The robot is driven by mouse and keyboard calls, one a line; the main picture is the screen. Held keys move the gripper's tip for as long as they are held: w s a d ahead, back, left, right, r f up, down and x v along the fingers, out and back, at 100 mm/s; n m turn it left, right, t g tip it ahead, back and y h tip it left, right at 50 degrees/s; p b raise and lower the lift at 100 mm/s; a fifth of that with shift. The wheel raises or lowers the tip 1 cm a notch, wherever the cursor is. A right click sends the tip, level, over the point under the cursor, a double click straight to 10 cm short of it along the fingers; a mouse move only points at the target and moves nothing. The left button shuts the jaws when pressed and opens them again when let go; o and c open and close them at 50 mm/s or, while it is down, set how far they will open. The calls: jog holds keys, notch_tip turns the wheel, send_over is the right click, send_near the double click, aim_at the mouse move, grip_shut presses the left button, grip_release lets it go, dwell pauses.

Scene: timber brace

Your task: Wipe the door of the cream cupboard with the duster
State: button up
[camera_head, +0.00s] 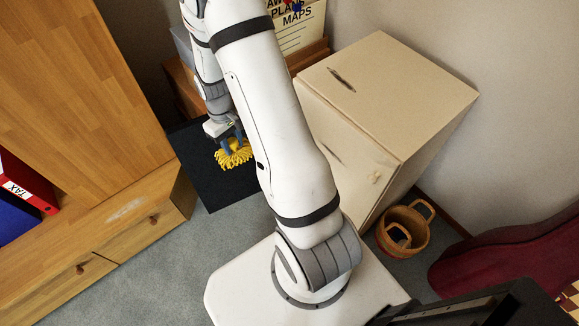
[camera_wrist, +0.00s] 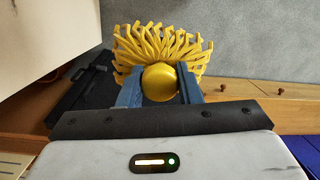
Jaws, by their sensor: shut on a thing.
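The cream cupboard (camera_head: 414,100) stands against the wall at the right in the head view. Its door (camera_head: 345,150) faces left and front, partly hidden behind my arm. The door has a small knob and dark smudges near its top. The duster (camera_head: 234,154) has yellow strands and shows left of my arm, apart from the cupboard. In the wrist view, my gripper (camera_wrist: 158,90) is shut on the duster (camera_wrist: 160,45), with the yellow ball between its blue fingers. A pale surface, seemingly the cupboard (camera_wrist: 45,35), shows at the upper left there.
A wooden cabinet with drawers (camera_head: 145,225) stands at the left.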

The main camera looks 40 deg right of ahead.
jog(key=s+d+f+n+g+h+b, duration=0.35)
jog(key=d+f+n+b, duration=0.2)
jog(key=f+b, duration=0.2)
jog(key=s+d+f+n+g+h+b, duration=0.2)
jog(key=s+d+f+n+h+b, duration=0.25)
jog(key=d+f+b, duration=0.35)
jog(key=w+d+f+n+t+h+b, duration=0.2)
jog(key=d+n+t+h+b, duration=0.2)
jog(key=b, duration=0.5)
jog(key=w+d+f+n+t+h+b, duration=0.2)
jog(key=d+f+n+t+h+b, duration=0.1)
jog(key=b, duration=0.6)
jog(key=shift+w+d+n+t+h, duration=0.3)
jog(key=shift+d+n+t+h, duration=0.55)
jog(key=shift+d+h, duration=0.85)
jog(key=shift+w+d, duration=0.1)
jog(key=shift+d, duration=1.05)
